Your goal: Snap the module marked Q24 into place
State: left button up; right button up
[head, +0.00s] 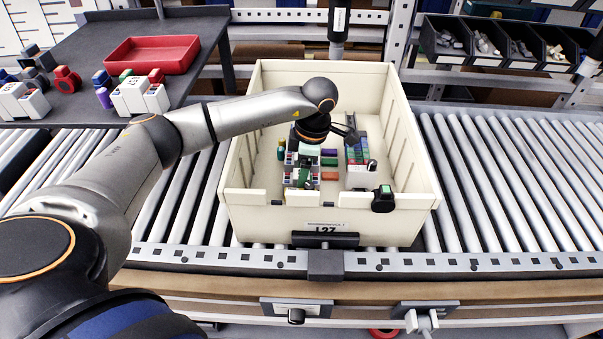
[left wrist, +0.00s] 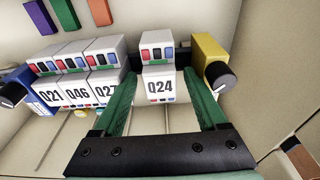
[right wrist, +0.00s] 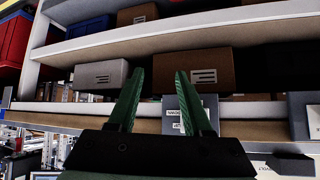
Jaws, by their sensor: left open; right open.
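The module marked Q24 (left wrist: 160,88) is a white block with a dark, red and blue striped face. In the left wrist view it sits between the green fingers of my left gripper (left wrist: 157,76), which is open around it. I cannot tell whether the fingers touch it. To its left is a row of modules Q21 (left wrist: 48,97), Q46 (left wrist: 76,93) and Q27 (left wrist: 105,90). A yellow block (left wrist: 210,55) with a black knob is on its right. In the head view my left arm reaches into a cream bin (head: 330,212). My right gripper (right wrist: 155,75) is open and empty, facing shelves.
Another row of coloured modules (head: 357,150) stands to the right inside the bin, with coloured blocks (head: 329,162) on the floor between. The bin rests on a roller conveyor (head: 500,185). A table with a red tray (head: 152,55) is at back left.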

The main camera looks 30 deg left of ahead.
pick_arm(q)
notch_tip(320, 180, up, 12)
jog(key=w+d, duration=0.1)
jog(key=shift+d+r, duration=0.2)
jog(key=shift+d, duration=0.1)
jog(key=shift+r, duration=0.1)
dwell(0.3)
